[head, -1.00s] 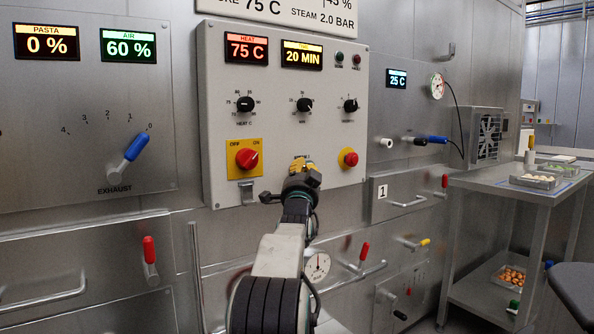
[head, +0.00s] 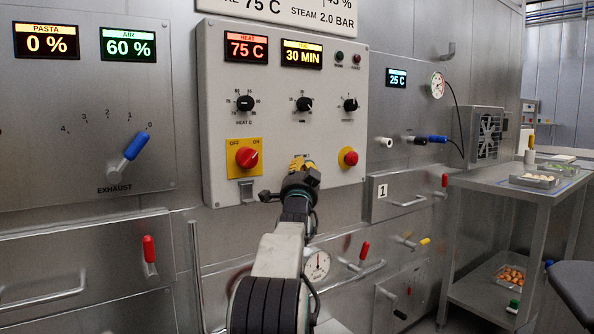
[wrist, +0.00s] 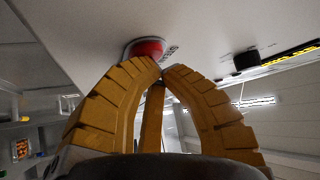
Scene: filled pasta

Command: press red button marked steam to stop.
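A red button (wrist: 148,48) in a pale collar is on the light panel in the wrist view, with small dark lettering beside it that is too blurred to read. In the head view my gripper (head: 300,166) is in front of the lower middle of the control panel (head: 215,120) and hides this button; only a scrap of lettering shows above the fingers. In the wrist view my yellow fingers (wrist: 161,70) meet at their tips, with nothing seen between them. The tips are just below the button in the picture; I cannot tell whether they touch it.
A red mushroom button (head: 349,157) on a yellow base is right of my gripper. A red rotary switch (head: 247,157) on a yellow plate is left. Black knobs (head: 304,104) are above. A steel table (head: 500,184) stands at the right.

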